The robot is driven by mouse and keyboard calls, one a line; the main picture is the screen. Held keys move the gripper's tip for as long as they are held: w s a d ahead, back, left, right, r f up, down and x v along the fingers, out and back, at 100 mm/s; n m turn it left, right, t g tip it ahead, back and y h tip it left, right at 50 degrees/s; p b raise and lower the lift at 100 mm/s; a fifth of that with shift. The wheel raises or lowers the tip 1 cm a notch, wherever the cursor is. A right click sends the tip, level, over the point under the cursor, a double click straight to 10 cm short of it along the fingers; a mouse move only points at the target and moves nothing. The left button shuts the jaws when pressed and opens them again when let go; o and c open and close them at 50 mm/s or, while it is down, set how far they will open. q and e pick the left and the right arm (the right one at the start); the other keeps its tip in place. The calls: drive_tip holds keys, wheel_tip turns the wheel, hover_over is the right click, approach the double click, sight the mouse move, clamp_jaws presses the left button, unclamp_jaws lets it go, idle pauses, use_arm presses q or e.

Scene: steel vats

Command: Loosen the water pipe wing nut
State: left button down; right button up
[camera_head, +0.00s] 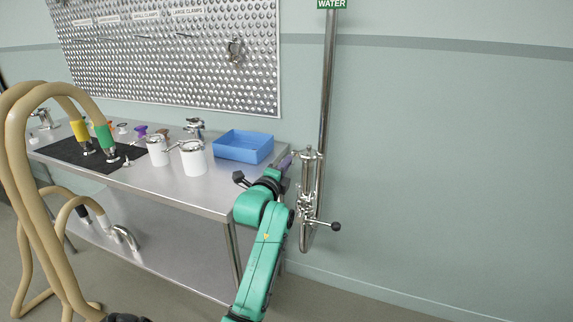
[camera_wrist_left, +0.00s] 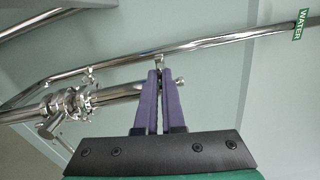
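The steel water pipe (camera_head: 326,90) runs down the wall at right, under a green WATER sign (camera_head: 332,4). A clamped pipe section with valves (camera_head: 308,195) hangs beside it and also shows in the left wrist view (camera_wrist_left: 70,103). My left gripper (camera_head: 289,160) reaches the top of this section from the left. In the left wrist view its purple fingers (camera_wrist_left: 157,73) are nearly together, with a thin slit between them. A small shiny piece, apparently the wing nut (camera_wrist_left: 159,61), shows right at the fingertips, which hide most of it. My right gripper is out of view.
A steel table (camera_head: 207,197) stands left of the pipe, with a blue bin (camera_head: 243,147), white pots (camera_head: 193,159) and hose fittings on a black mat. A black-knobbed lever (camera_head: 336,227) sticks out low on the pipe. Beige hoses (camera_head: 40,200) fill the left. The right wall is clear.

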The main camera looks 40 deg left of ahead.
use_arm(q)
drive_tip(key=shift+n, duration=0.4)
